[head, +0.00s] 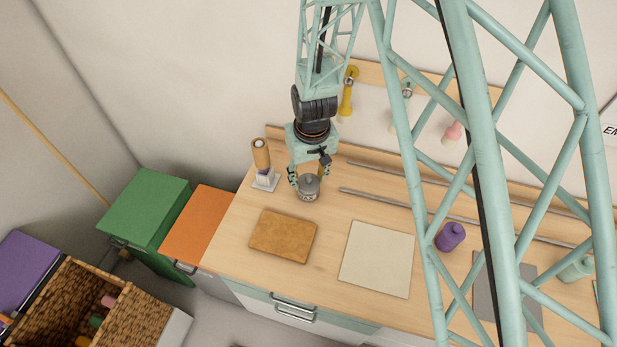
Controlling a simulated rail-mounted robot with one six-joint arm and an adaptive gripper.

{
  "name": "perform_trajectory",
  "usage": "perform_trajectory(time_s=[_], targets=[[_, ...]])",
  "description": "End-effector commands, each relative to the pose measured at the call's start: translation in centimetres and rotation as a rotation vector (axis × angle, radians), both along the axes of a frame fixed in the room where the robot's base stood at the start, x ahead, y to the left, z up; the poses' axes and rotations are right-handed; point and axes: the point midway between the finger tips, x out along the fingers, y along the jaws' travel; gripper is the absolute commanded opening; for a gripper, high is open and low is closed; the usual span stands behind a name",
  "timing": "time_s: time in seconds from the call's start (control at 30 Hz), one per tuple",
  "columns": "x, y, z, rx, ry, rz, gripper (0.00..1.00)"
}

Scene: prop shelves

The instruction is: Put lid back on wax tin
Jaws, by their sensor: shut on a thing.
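A small round grey metal wax tin (308,196) is on the wooden worktop, at the back left, just behind the brown board. Its grey lid (308,183) appears at its top, directly under my gripper. My gripper (308,177) points down with its fingers on either side of the lid and is shut on it. At this size I cannot tell whether the lid is seated on the tin or slightly above it. The fingers hide part of the lid's edge.
A brown board (283,236) and a pale sheet (377,258) lie in front. A wooden cylinder (261,154) on a white base stands to the left, a purple bottle (450,237) to the right. Metal rails (400,202) run behind. My lattice structure covers much of the right side.

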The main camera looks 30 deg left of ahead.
Motion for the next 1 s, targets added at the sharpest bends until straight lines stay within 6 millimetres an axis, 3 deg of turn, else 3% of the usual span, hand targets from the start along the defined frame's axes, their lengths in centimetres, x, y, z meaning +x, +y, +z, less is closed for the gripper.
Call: perform_trajectory(time_s=[0.2, 0.23, 0.4, 0.6, 0.77, 1.0], targets=[[0.01, 0.01, 0.00, 0.000, 0.000, 0.000, 0.35], [0.01, 0.01, 0.00, 0.000, 0.000, 0.000, 0.43], [0.00, 0.00, 0.00, 0.000, 0.000, 0.000, 0.58], [0.01, 0.01, -0.01, 0.000, 0.000, 0.000, 0.58], [0.00, 0.00, -0.01, 0.000, 0.000, 0.000, 0.71], [0.00, 0.00, -0.01, 0.000, 0.000, 0.000, 0.71]])
